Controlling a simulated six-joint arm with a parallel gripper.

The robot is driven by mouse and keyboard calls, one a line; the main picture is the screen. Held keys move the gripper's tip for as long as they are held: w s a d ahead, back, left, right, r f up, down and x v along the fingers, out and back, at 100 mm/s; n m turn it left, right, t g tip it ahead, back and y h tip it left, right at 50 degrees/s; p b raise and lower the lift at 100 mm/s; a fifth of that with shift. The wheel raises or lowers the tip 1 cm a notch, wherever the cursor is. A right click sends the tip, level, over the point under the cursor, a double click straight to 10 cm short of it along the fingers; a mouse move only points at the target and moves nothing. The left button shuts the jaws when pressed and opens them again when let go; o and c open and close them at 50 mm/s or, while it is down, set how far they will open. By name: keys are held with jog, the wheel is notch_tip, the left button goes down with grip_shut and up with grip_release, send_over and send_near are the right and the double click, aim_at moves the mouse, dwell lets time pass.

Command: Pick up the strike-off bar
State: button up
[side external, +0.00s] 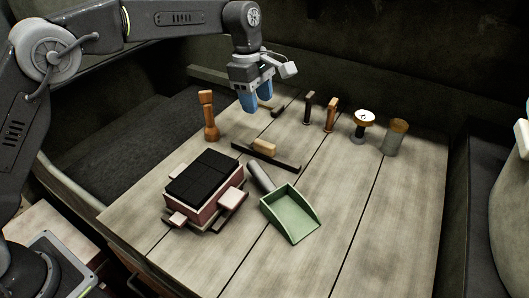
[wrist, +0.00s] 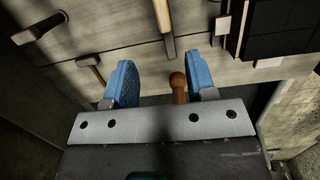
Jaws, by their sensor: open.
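The strike-off bar (side external: 281,161) appears to be the long dark strip with a pale wooden grip block (side external: 265,147), lying flat on the plank table behind the black-topped mould. In the wrist view the bar (wrist: 171,48) extends down from the top edge, above the gap between my fingers. My gripper (side external: 256,102) has blue fingers. It is open and empty, above the back of the table, behind the bar and apart from it. The fingers also show in the wrist view (wrist: 160,65). The bar's upper end is cut off there.
An orange-brown wooden rammer (side external: 210,117) stands left of my gripper. The black-topped mould (side external: 203,178) and green scoop (side external: 291,214) lie in front of the bar. Several upright tools (side external: 330,115) stand right. The right front table is clear.

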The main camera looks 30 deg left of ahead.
aim_at(264, 142)
jog(key=shift+n, duration=0.3)
jog(key=f, duration=0.3)
jog(key=d+f, duration=0.1)
jog(key=f, duration=0.4)
jog(key=shift+w+d+f, duration=0.25)
jog(key=shift+d+f, duration=0.05)
jog(key=shift+d, duration=0.05)
jog(key=shift+s+d+f, duration=0.1)
jog(key=shift+f, duration=0.9)
jog(key=shift+s+d+f, duration=0.15)
jog(key=shift+f, duration=0.9)
jog(key=shift+s+d+f, duration=0.1)
jog(key=shift+f, duration=0.9)
grip_shut()
